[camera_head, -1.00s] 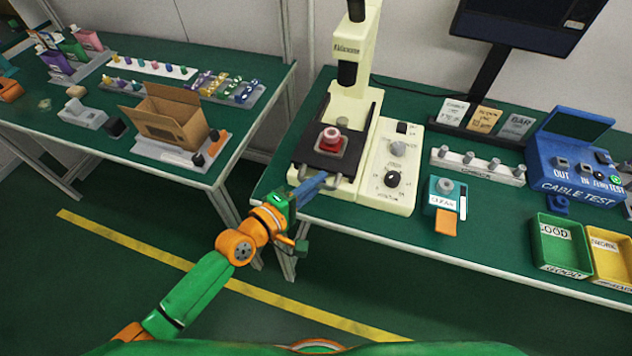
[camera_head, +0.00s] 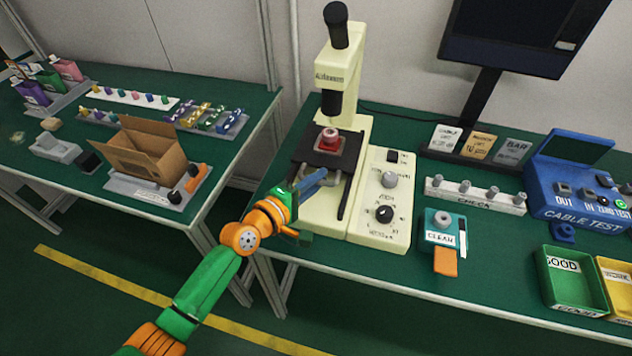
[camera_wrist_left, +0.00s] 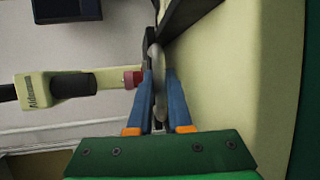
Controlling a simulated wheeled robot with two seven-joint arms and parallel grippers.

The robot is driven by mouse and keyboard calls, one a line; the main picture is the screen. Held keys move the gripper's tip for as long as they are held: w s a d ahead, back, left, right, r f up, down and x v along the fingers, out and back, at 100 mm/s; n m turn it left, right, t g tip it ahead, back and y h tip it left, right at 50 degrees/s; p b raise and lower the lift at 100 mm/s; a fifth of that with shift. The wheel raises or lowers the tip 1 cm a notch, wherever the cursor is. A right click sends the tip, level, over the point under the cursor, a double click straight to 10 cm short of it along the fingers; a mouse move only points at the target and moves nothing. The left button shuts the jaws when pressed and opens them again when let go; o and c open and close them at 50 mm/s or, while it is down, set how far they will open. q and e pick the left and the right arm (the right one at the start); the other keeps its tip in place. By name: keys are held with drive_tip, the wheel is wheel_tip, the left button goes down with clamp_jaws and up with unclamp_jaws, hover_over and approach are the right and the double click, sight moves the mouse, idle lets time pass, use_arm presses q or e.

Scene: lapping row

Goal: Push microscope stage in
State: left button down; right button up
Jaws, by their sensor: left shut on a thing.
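The cream microscope (camera_head: 340,75) stands on the right-hand green table, and it also shows in the left wrist view (camera_wrist_left: 70,85). Its dark stage (camera_head: 312,158) carries a red part (camera_head: 329,138) with a pale top, below the black objective. The stage sits back from the base's front edge. My left gripper (camera_head: 318,178) is shut on the grey stage handle at the front of the stage. The left wrist view shows the handle (camera_wrist_left: 157,75) between the two blue fingers (camera_wrist_left: 160,97). My fingers hide part of the handle in the head view. My right gripper is not in view.
A control panel with knobs (camera_head: 384,214) sits right of the stage. A teal cleaning unit (camera_head: 442,226), a check rack (camera_head: 475,197), a cable tester (camera_head: 590,193) and a green bin (camera_head: 545,275) stand farther right. An open carton (camera_head: 150,155) is on the left table.

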use_arm(q)
drive_tip(key=c, duration=1.1)
unclamp_jaws()
drive_tip(key=shift+w+r, duration=0.1)
drive_tip(key=shift+r, duration=0.1)
drive_tip(key=shift+o, duration=1.3)
drive_tip(key=shift+w+f, duration=0.1)
drive_tip(key=shift+f, duration=0.1)
drive_tip(key=p+v, duration=0.1)
drive_tip(key=v, duration=0.6)
